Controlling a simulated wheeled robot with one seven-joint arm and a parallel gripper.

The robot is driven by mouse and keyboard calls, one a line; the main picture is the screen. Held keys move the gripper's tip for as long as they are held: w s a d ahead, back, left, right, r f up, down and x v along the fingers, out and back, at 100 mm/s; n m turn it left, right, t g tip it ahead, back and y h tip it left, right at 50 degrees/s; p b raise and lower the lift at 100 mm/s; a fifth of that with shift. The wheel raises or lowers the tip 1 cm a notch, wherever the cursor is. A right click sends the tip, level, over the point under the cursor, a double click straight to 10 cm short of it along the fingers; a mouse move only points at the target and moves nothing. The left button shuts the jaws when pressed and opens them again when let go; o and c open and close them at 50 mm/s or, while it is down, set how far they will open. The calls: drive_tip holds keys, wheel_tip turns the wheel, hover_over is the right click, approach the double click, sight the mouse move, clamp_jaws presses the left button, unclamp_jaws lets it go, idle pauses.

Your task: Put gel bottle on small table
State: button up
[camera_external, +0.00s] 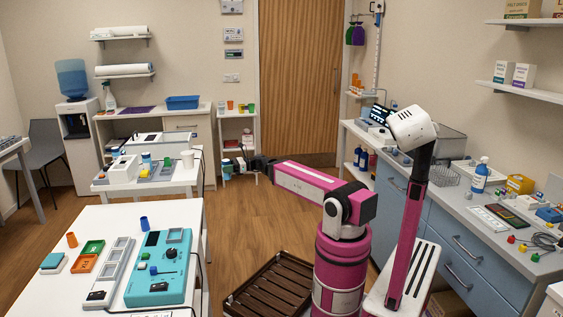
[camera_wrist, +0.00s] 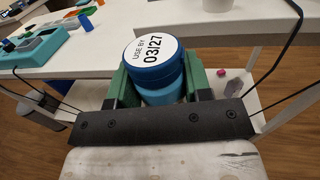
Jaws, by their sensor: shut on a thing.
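My gripper (camera_wrist: 160,92) is shut on a teal bottle (camera_wrist: 163,94) with a blue lid whose white label reads "USE BY 03/27". The bottle is upright between the green finger pads, and its lower part is hidden. In the external view my gripper (camera_external: 243,165) holds it (camera_external: 227,169) in the air, right of the middle white table (camera_external: 183,188). I cannot tell whether this is the gel bottle. A blue pump bottle (camera_external: 481,178) stands on the right counter. A larger white table (camera_external: 70,225) is at front left; which table is the small one is unclear.
The middle table carries white devices and a white cup (camera_external: 188,159). The front table holds a teal device (camera_external: 160,270), trays and small cups. A brown slatted tray (camera_external: 272,285) lies on the floor. A shelf unit (camera_external: 236,125) stands behind my gripper. The front table's near-left area is bare.

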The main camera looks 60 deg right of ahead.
wheel_tip(320, 180, up, 13)
drive_tip(key=shift+f, duration=0.15)
drive_tip(key=w+a+n+g+y, duration=0.25)
drive_tip(key=a+n+g, duration=0.6)
drive_tip(key=a, duration=2.05)
drive_tip(key=s+a+n+g+h, duration=0.1)
drive_tip(key=s+a+n+g, duration=0.35)
drive_tip(key=a, duration=0.95)
drive_tip(key=s+a+n+g+h, duration=0.1)
drive_tip(key=s+a+g, duration=0.55)
drive_tip(key=a, duration=0.65)
drive_tip(key=shift+m, duration=0.3)
drive_tip(key=shift+w+d+f, duration=0.65)
drive_tip(key=shift+w+f, duration=1.3)
drive_tip(key=shift+f, duration=0.75)
drive_tip(key=shift+w+d+f, duration=0.7)
drive_tip(key=shift+w+f, duration=1.25)
drive_tip(key=shift+f, duration=0.75)
drive_tip(key=shift+w+d+f, duration=0.65)
drive_tip(key=shift+w+f, duration=1.3)
drive_tip(key=shift+f, duration=0.75)
drive_tip(key=shift+f, duration=0.15)
